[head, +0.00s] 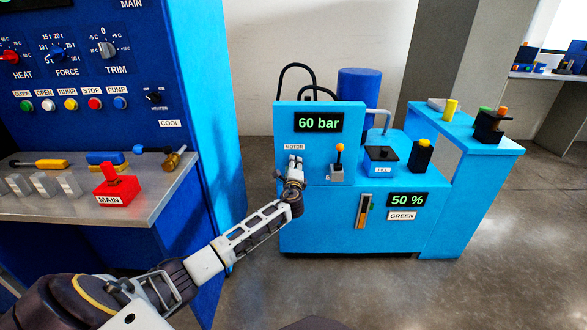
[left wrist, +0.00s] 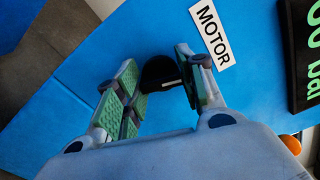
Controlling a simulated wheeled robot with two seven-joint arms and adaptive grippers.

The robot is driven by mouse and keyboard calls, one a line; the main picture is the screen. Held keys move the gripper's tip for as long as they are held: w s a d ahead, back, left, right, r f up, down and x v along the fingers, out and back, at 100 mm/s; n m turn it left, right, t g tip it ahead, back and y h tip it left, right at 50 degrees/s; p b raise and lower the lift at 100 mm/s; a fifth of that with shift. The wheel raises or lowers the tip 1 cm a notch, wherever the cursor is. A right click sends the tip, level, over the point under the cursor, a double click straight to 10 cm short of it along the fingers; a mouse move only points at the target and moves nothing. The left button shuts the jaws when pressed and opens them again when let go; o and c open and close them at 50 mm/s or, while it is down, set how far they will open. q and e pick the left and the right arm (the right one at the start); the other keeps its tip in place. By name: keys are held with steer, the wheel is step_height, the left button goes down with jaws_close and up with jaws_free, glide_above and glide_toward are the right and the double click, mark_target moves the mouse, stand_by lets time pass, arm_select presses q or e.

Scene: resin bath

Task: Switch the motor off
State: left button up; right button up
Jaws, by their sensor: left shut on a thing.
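The motor knob (left wrist: 158,72) is a black rotary knob with a white mark, on the blue panel beside the white MOTOR label (left wrist: 211,33). In the head view the MOTOR label (head: 294,147) sits below the green "60 bar" display (head: 319,122). My left gripper (head: 295,160) reaches the panel just under the label and hides the knob there. In the left wrist view my left gripper (left wrist: 157,64) has its green-padded fingers on either side of the knob, shut on it. My right gripper is not in view.
An orange-tipped lever (head: 339,155) stands just right of my left gripper. A blue control panel with a red MAIN switch (head: 117,186) stands at the left. Floor is open between them.

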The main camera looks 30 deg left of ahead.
arm_select(q)
steer(key=n+b, duration=0.1)
steer(key=n, duration=0.2)
steer(key=shift+f+n+b, duration=0.15)
steer(key=shift+n+b, duration=0.25)
steer(key=o, duration=1)
steer(key=shift+v, duration=6)
